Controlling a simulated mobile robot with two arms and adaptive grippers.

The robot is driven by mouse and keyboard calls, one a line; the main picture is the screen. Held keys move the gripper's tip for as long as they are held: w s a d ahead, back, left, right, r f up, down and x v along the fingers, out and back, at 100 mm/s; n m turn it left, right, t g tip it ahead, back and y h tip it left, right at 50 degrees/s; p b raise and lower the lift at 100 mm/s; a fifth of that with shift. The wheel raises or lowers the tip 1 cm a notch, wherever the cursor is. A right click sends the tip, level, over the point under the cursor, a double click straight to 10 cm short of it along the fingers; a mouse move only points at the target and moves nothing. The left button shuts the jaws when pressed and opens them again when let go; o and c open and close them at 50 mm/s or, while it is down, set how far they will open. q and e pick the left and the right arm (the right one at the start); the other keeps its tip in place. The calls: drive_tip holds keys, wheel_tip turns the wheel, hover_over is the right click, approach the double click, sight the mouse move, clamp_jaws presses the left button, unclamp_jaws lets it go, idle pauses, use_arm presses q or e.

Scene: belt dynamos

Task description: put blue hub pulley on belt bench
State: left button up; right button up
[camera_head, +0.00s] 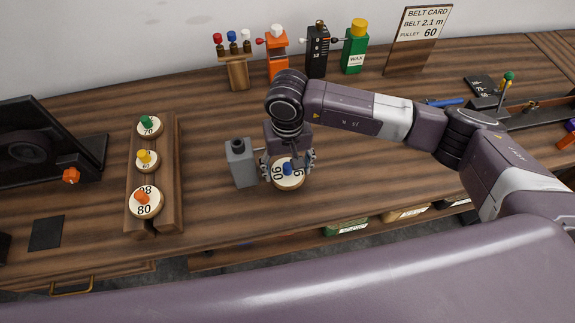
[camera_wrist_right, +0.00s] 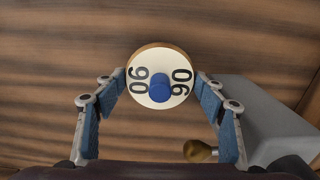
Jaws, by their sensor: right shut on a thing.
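The blue hub pulley (camera_head: 290,174) is a round wooden disc with a pale face, a blue hub and the number 90 on it. My right gripper (camera_head: 288,172) is shut on its rim, with one finger on each side. In the right wrist view the pulley (camera_wrist_right: 160,78) sits between the blue finger pads of the gripper (camera_wrist_right: 161,88). Wood fills the view beneath it; I cannot tell if the pulley touches the bench. The wooden bench (camera_head: 225,225) spreads under the arm. My left gripper is not in view.
A grey block-shaped device (camera_head: 241,163) stands close beside the gripper on its left. A wooden rack (camera_head: 170,200) at left holds green, yellow and orange hub pulleys. Bottles and a belt card (camera_head: 417,40) stand along the back. The bench between rack and grey device is clear.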

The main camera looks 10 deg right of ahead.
sight(287, 165)
drive_tip(key=shift+f+b, duration=0.2)
drive_tip(key=shift+b, duration=0.1)
drive_tip(key=o, duration=1.2)
drive_tip(key=shift+r, duration=0.1)
drive_tip(key=shift+r, duration=0.1)
drive_tip(key=shift+r+p, duration=0.15)
drive_tip(key=shift+p, duration=0.15)
wheel_tip(287, 165, up, 10)
drive_tip(key=b, duration=0.4)
drive_tip(key=shift+w+r+b, duration=0.1)
drive_tip(key=shift+r+b, duration=0.1)
drive_tip(key=shift+b, duration=0.15)
drive_tip(key=shift+r, duration=0.7)
drive_tip(key=shift+f, duration=0.1)
